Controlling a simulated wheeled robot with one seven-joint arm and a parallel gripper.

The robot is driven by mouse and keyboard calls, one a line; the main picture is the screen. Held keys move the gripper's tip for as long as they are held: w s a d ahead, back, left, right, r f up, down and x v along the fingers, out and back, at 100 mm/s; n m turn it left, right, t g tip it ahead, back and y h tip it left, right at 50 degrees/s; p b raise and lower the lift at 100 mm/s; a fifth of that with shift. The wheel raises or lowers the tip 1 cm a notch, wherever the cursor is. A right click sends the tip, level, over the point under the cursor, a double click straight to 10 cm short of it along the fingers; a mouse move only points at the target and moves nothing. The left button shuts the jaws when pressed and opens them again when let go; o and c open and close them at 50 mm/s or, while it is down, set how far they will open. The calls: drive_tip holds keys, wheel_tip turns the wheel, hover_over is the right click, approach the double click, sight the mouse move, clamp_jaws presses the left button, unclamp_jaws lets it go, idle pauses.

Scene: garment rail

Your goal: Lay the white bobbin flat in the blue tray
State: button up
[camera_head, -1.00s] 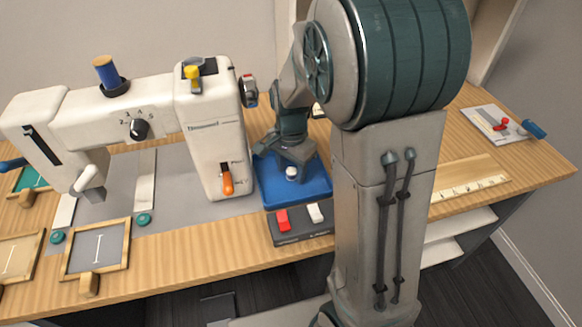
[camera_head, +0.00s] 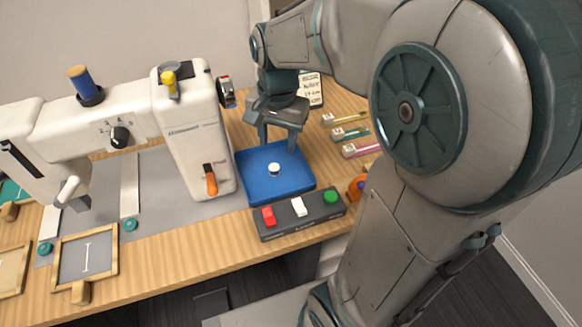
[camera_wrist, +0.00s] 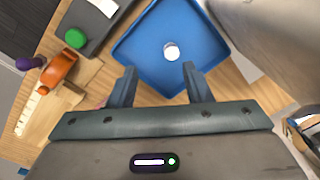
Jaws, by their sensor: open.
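The white bobbin (camera_head: 274,170) rests in the blue tray (camera_head: 258,192), near its middle. It shows in the wrist view (camera_wrist: 171,51) as a round white disc with its round face toward the camera. The tray also shows in the wrist view (camera_wrist: 135,50), with bare floor around the bobbin. My gripper (camera_head: 278,143) is above the back part of the tray, apart from the bobbin. In the wrist view its two fingers (camera_wrist: 159,82) are spread with nothing between them, and the bobbin lies beyond the fingertips.
A switch box (camera_head: 300,216) with red, white and green buttons stands before the tray. The white sewing machine (camera_head: 195,135) is close on the left. Several coloured strips (camera_head: 350,132) and a small sign (camera_head: 311,88) lie behind right. An orange object (camera_head: 357,187) sits right of the box.

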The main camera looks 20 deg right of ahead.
drive_tip(key=s+f+n+t, duration=0.1)
drive_tip(key=s+n, duration=0.6)
drive_tip(key=s, duration=0.4)
drive_tip(key=shift+f+n, duration=0.25)
drive_tip(key=shift+n, duration=0.15)
drive_tip(key=shift+d+r, duration=0.1)
